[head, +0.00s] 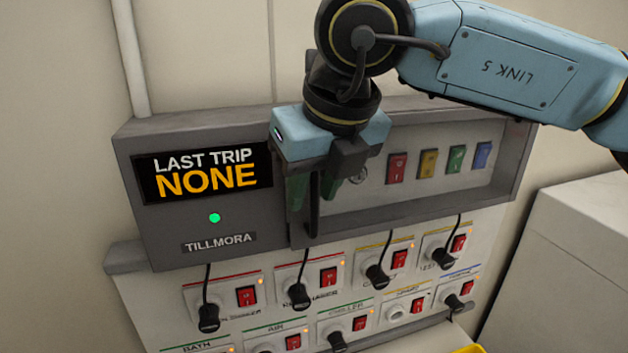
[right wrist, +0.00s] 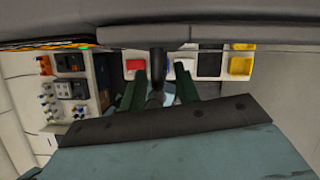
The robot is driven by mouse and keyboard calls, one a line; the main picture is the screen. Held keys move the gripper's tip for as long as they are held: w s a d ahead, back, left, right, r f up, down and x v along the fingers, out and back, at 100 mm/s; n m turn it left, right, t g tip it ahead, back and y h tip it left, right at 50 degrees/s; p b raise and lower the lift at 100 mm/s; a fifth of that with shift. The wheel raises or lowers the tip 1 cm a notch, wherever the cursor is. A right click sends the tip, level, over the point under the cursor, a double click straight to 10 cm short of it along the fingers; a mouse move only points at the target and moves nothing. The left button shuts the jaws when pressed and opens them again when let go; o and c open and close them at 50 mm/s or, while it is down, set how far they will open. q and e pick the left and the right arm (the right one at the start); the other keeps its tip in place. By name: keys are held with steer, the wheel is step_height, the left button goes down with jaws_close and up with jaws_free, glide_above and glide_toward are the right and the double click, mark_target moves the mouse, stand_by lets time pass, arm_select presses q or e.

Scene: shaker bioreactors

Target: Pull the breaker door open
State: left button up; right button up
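The breaker door (head: 420,207) is the framed window at the right of the grey breaker box. It looks flush with the box, and red, yellow, green and blue breaker switches show behind it. Its dark upright bar handle (head: 314,207) is at the door's left side, with its upper part hidden by my gripper. My right gripper (head: 313,190) is at the handle, with its green fingers on either side. In the right wrist view the fingers (right wrist: 158,88) are apart, with the dark handle (right wrist: 157,62) between them and small gaps beside it. My left gripper is out of view.
The grey box carries a "LAST TRIP NONE" display (head: 202,174) and a green light (head: 214,218). Below is a socket panel (head: 270,318) with several black plugs, cords and red switches. A white cabinet (head: 580,260) stands at the right.

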steer(key=shift+w+f, duration=0.1)
steer(key=shift+f, duration=0.15)
jaws_close()
